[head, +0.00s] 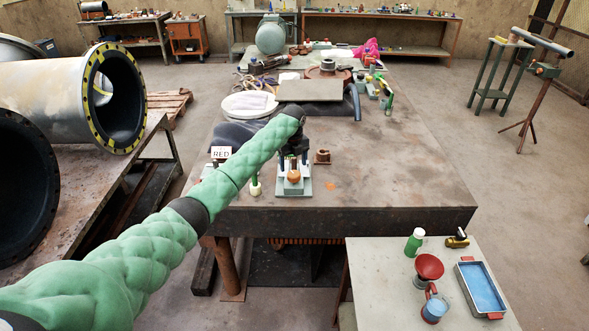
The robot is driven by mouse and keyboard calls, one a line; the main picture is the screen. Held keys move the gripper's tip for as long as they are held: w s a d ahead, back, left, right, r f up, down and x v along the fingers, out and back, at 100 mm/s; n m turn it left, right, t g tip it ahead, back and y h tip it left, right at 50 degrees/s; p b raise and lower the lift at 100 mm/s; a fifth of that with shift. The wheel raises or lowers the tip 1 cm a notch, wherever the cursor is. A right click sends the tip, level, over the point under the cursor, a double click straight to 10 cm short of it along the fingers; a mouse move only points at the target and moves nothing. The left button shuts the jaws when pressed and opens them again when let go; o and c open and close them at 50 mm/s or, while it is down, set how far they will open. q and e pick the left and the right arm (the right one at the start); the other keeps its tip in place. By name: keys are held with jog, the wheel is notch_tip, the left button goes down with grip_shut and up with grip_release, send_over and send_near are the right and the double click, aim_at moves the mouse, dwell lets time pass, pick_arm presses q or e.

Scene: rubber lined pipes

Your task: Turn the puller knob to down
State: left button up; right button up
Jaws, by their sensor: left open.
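The puller (294,190) stands near the front edge of the large brown table. It is a small device with a pale base and light upright posts. An orange-brown round knob (293,176) shows low on its front; which way the knob is turned is too small to tell. My left arm comes in from the lower left in a green padded sleeve. My left gripper (294,155) is dark, points down right at the top of the puller, and is open. It hides part of the puller's top, and I cannot tell whether they touch. My right gripper is not in view.
A small brown fitting (322,156) stands right of the puller, and a "RED" sign (221,153) stands to its left. A grey slab (310,90) and tools lie farther back. The table's right side is clear. A lower side table (385,290) holds a blue tray (482,287).

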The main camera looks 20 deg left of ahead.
aim_at(294, 173)
pick_arm(q)
jog(key=f, duration=0.1)
jog(key=f+p, duration=0.1)
jog(key=f, duration=0.2)
jog(key=shift+w+d, duration=0.1)
jog(key=shift+w, duration=0.2)
jog(key=shift+s+f+p, duration=0.1)
jog(key=shift+f+p, duration=0.35)
jog(key=shift+f, duration=0.1)
jog(key=shift+s, duration=0.1)
jog(key=shift+f, duration=0.1)
jog(key=c, duration=1)
